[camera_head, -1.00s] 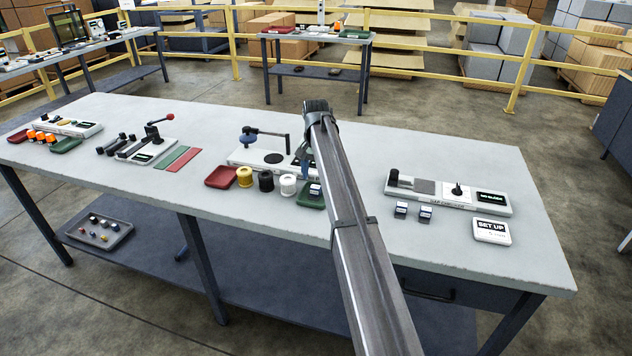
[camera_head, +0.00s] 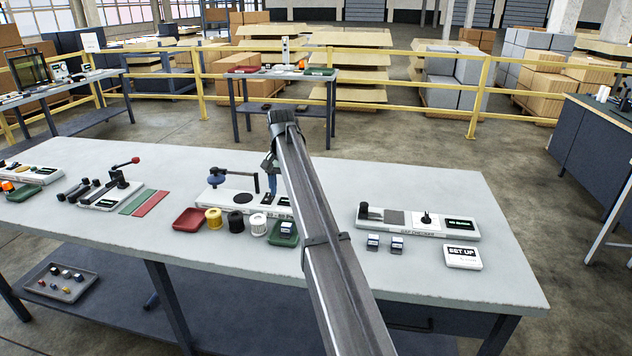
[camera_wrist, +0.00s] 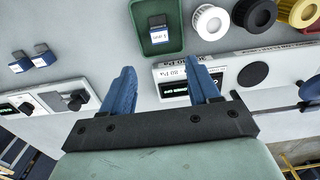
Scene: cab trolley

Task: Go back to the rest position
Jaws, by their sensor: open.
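My gripper (camera_wrist: 162,92) has two blue fingers spread apart with nothing between them in the wrist view. It hangs above the workbench (camera_head: 330,190), over the white station with the crank handle (camera_head: 220,197). In the head view my arm hides most of the gripper; one blue finger shows beside the arm. A green tray (camera_wrist: 157,30) holding a small block with a dark top and a white label (camera_wrist: 159,35) is just beyond the fingers in the wrist view. The same tray (camera_head: 283,240) stands right of the spools in the head view.
White, black and yellow spools (camera_head: 213,219) and a red tray (camera_head: 189,218) are left of the green tray. A checker station (camera_head: 418,222), two small blocks (camera_head: 373,242) and a SET UP sign (camera_head: 462,256) are right of my arm.

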